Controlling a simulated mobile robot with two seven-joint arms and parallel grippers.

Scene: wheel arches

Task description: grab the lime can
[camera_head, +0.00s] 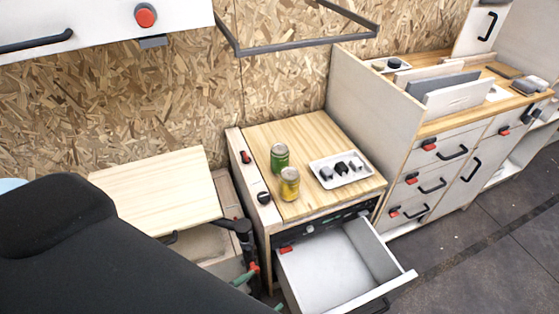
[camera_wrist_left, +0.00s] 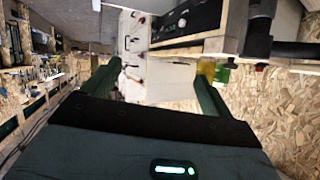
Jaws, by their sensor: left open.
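The green can, which I take as the lime can (camera_head: 280,157), stands upright on the wooden top of the low cabinet. A yellow can (camera_head: 289,185) stands just in front of it. My left gripper (camera_head: 262,292) is low in front of the cabinet, by the open drawer, below and apart from the cans; my arm partly hides it. In the left wrist view, its two green fingers are spread with nothing held between them (camera_wrist_left: 158,74). There the yellow can (camera_wrist_left: 206,69) and the green can (camera_wrist_left: 222,74) show beyond the right-hand finger. My right gripper is not in view.
A white tray (camera_head: 318,183) with small dark items lies right of the cans. An open white drawer (camera_head: 339,266) juts out below the top. A raised wooden lid (camera_head: 155,190) is at left. A tall cabinet side (camera_head: 365,117) stands at right, and a grey frame (camera_head: 300,43) hangs above.

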